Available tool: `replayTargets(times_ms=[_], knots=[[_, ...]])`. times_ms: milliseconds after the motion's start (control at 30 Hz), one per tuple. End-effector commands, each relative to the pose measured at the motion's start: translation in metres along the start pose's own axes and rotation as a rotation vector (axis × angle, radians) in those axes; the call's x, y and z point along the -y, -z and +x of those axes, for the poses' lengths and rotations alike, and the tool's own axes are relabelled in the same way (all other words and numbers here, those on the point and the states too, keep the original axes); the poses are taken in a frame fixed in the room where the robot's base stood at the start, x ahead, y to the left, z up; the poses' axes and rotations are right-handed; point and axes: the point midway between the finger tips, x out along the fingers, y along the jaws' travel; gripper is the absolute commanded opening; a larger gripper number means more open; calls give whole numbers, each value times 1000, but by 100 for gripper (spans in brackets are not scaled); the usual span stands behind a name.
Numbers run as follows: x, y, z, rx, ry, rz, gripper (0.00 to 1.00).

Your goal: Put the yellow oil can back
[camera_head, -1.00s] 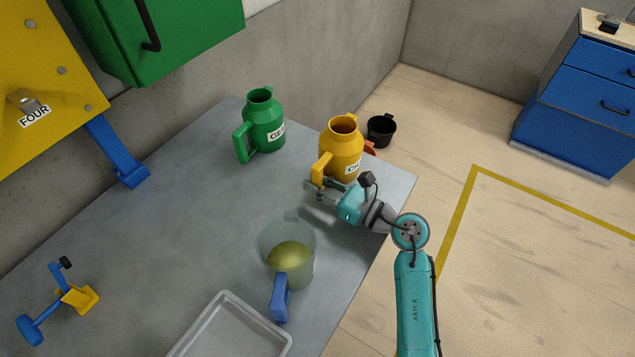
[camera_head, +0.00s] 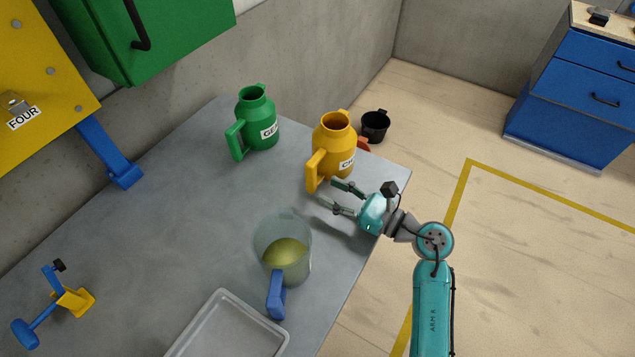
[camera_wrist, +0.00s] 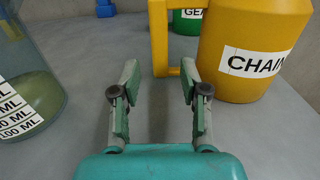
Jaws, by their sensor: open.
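The yellow oil can (camera_head: 336,140) stands upright on the grey table near its far right corner, with its handle toward the left front. In the wrist view the yellow can (camera_wrist: 248,50) is at the upper right, with a label reading "CHAIN" partly cut off. My gripper (camera_head: 334,191) is open and empty, just in front of the can. In the wrist view my gripper (camera_wrist: 160,75) has its fingers apart, with the can's handle (camera_wrist: 160,40) just beyond them and a small gap between.
A green can (camera_head: 257,120) stands left of the yellow one. A clear measuring jug (camera_head: 283,245) with yellowish liquid stands in front, near my gripper. A grey tray (camera_head: 228,325) lies at the table's front. A black bucket (camera_head: 376,126) is on the floor behind.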

Motion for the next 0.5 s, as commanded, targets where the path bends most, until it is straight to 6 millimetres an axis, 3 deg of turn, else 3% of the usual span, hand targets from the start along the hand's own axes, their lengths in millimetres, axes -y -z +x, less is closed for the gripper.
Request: replayTargets(times_ms=[200,500], knots=[[1,0,-40,0,4,1,44],[0,0,-60,0,1,0,44]])
